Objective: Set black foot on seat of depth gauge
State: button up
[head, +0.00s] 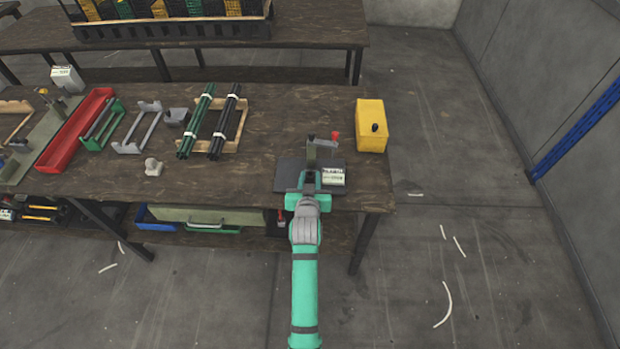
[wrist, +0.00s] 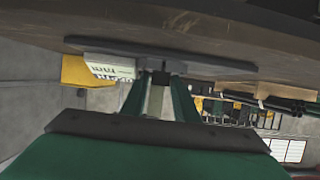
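The depth gauge (head: 322,152) is a grey upright with a red knob on a dark flat base plate (head: 284,176), near the table's right end. My gripper (head: 310,181) is low at the front of the gauge. In the wrist view its two green fingers (wrist: 160,84) stand a little apart, with a small dark block, the black foot (wrist: 160,77), between their tips. The base plate (wrist: 215,71) lies just beyond the tips. The seat is hidden by my gripper, and I cannot tell whether the foot touches it.
A yellow box (head: 371,126) is farther right. Bundled green and black rods (head: 197,120) lie on a wooden rack to the left. The table is clear between rack and gauge.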

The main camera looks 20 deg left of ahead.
jog(key=shift+s, duration=0.1)
jog(key=s+d+r+m+h, duration=0.1)
jog(key=s+d, duration=0.5)
jog(key=s, duration=0.9)
jog(key=s+d+r+m+t+h, duration=0.1)
jog(key=s+d+r, duration=0.2)
jog(key=s+d, duration=0.4)
jog(key=s+d+r+m+t+h, duration=0.1)
jog(key=s+d, duration=0.5)
jog(key=s, duration=1.7)
jog(key=shift+d+r+h, duration=0.3)
jog(key=shift+r+h, duration=0.1)
jog(key=shift+r, duration=0.2)
jog(key=shift+c, duration=0.3)
